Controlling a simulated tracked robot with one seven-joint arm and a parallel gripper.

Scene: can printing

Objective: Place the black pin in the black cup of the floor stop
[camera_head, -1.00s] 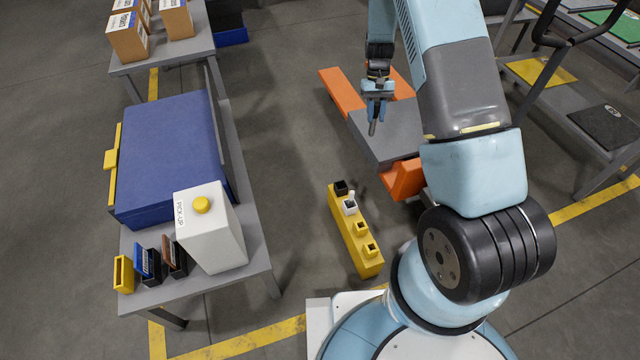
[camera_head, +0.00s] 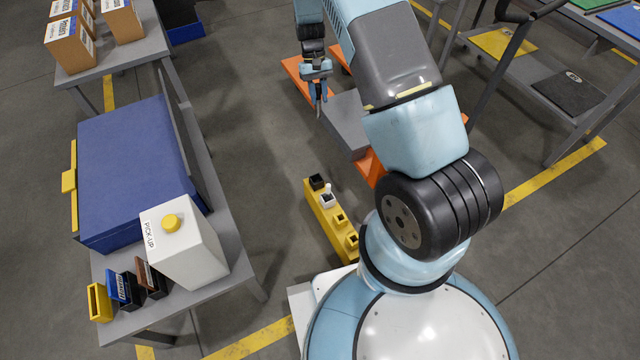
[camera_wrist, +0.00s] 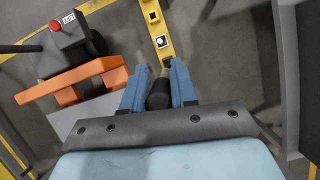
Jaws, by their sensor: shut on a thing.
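The floor stop (camera_head: 325,226) is a yellow bar on the floor in the middle of the head view, with a row of cups on top. Its black cup (camera_head: 317,182) is at the far end, beside a white cup (camera_head: 327,200) with a white pin in it. My gripper (camera_head: 318,92) is shut on the black pin (camera_head: 319,108), which points down, and shows above the black cup in the picture, apart from it. In the wrist view, the dark pin (camera_wrist: 158,94) sits between the blue fingers. The floor stop (camera_wrist: 150,12) lies ahead of them, its near end partly hidden.
An orange and grey pallet truck (camera_head: 345,122) stands beside the floor stop. A table at left holds a blue case (camera_head: 135,170), a white pick-up box (camera_head: 183,243) and small bins. A shelf (camera_head: 560,105) stands at right. Open floor lies between the left table and floor stop.

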